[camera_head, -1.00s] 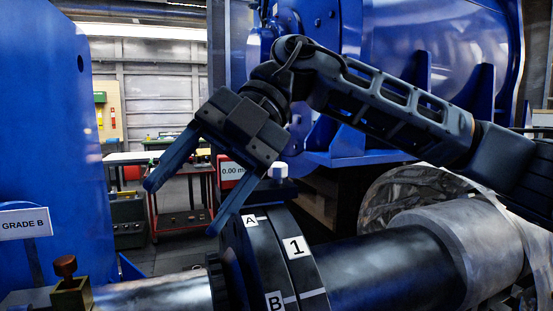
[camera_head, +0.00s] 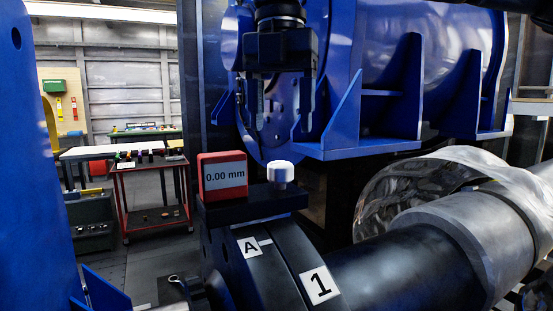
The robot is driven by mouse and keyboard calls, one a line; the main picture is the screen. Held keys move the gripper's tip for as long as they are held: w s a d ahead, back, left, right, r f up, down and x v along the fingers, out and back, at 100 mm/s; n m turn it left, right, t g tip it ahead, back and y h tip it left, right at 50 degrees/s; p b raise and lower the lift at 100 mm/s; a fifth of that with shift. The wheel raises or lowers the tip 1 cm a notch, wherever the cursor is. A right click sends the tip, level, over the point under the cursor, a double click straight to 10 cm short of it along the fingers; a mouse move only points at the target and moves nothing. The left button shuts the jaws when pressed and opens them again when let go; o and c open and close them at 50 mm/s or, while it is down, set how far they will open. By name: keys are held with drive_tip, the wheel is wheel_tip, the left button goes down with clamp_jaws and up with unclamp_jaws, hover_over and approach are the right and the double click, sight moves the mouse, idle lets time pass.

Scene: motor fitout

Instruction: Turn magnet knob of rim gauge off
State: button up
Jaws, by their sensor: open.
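The rim gauge has a red display box (camera_head: 222,175) reading 0.00 mm. It stands on a dark base (camera_head: 250,206) on top of the black coupling rim (camera_head: 262,262), which carries labels A and 1. The white knob (camera_head: 281,174) sits upright on the base, right of the display. My gripper (camera_head: 284,128) points down above the knob with its two fingers spread, empty. Its fingertips appear above the knob and apart from it. How far they stand in depth from the knob is hard to tell.
A large blue housing (camera_head: 370,80) with ribs stands behind my gripper. A blue panel (camera_head: 35,180) fills the left edge. A dark shaft (camera_head: 400,270) runs right, with a wrapped, shiny part (camera_head: 400,190) behind it. A red trolley (camera_head: 152,195) stands in the back left.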

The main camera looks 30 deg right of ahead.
sight(280, 162)
wheel_tip(280, 162, down, 7)
drive_tip(key=b, duration=0.4)
drive_tip(key=shift+r, duration=0.1)
drive_tip(key=c, duration=1.1)
drive_tip(key=shift+o, duration=0.2)
